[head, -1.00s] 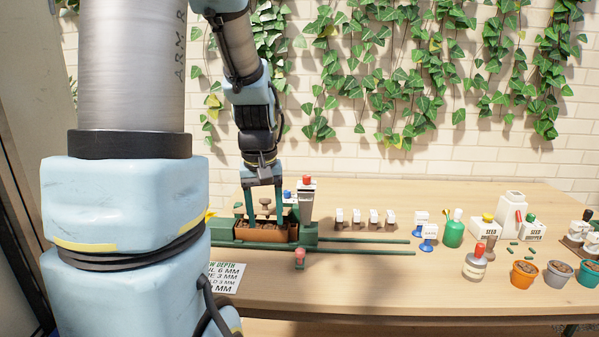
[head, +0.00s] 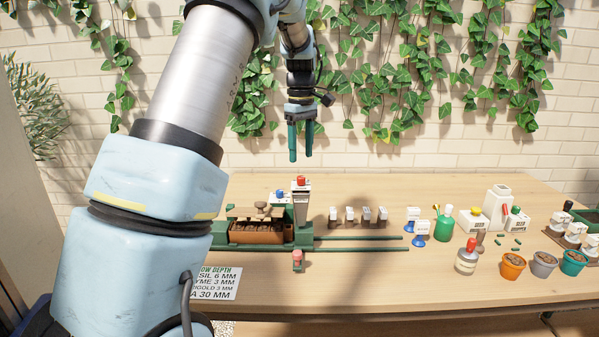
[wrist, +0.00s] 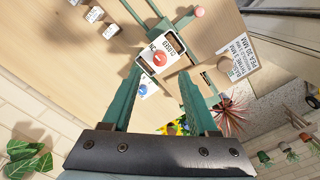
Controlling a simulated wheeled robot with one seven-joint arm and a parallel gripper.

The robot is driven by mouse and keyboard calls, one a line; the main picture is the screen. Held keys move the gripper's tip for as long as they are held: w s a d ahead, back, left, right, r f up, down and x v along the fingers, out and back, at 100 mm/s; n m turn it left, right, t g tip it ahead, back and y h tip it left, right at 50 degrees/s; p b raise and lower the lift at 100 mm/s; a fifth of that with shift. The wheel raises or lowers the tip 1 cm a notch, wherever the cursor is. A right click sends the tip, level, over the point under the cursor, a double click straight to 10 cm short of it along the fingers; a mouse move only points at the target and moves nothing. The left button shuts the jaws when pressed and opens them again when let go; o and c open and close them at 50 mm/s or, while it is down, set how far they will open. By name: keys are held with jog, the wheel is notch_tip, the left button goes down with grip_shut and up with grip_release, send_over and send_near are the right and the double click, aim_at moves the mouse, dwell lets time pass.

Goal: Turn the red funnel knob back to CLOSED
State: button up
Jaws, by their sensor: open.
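The red funnel knob (head: 300,182) sits on top of the grey funnel (head: 301,210) at the right end of the green planter rig. In the wrist view the red knob (wrist: 160,59) is on a white plate (wrist: 176,44) with lettering, of which CLOSED can be read. A light mark shows on the knob, but its exact setting is too small to tell. My gripper (head: 300,159) is open and empty, in the air above the funnel and apart from it. In the wrist view its green fingers (wrist: 158,90) stand either side below the knob.
A blue knob (head: 279,194) is left of the funnel. A brown trough (head: 257,234) with a wooden stamper (head: 262,206) is on the rig. Green rails (head: 360,238) run right. Several labelled markers (head: 350,214) stand behind them. Pots and bottles fill the right side.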

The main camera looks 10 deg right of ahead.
aim_at(301, 177)
notch_tip(301, 177, down, 7)
jog(key=shift+p, duration=0.65)
jog(key=shift+c, duration=0.4)
grip_shut()
